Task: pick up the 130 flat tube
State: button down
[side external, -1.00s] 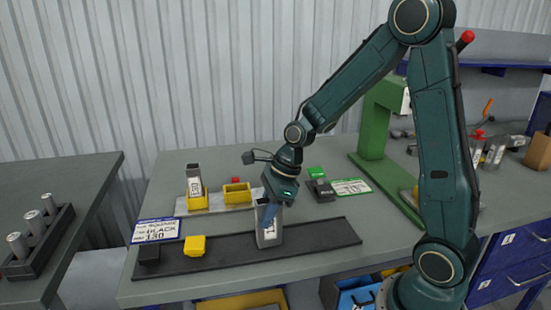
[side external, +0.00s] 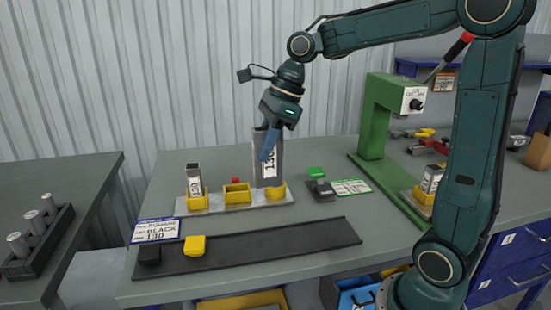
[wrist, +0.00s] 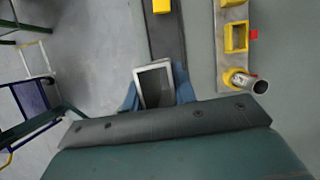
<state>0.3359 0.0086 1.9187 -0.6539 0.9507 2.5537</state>
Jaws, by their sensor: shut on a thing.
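The 130 flat tube (side external: 258,175) is a grey flat tube with a white label reading 130. My gripper (side external: 268,143) is shut on its upper part and holds it upright, raised above the table. In the side view its lower end overlaps the right yellow holder, so the gap between them is hard to judge. In the wrist view the tube's open rectangular end (wrist: 155,84) sits between my blue fingers (wrist: 157,95).
A pale rack (side external: 222,206) has a labelled tube (side external: 194,181) in its left yellow holder and an empty middle holder (side external: 237,193). A round tube (wrist: 258,86) stands in another. The black runout strip (side external: 280,243) carries a yellow block (side external: 195,245). A green press (side external: 373,125) stands right.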

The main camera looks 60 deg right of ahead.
jog(key=shift+r, duration=1.05)
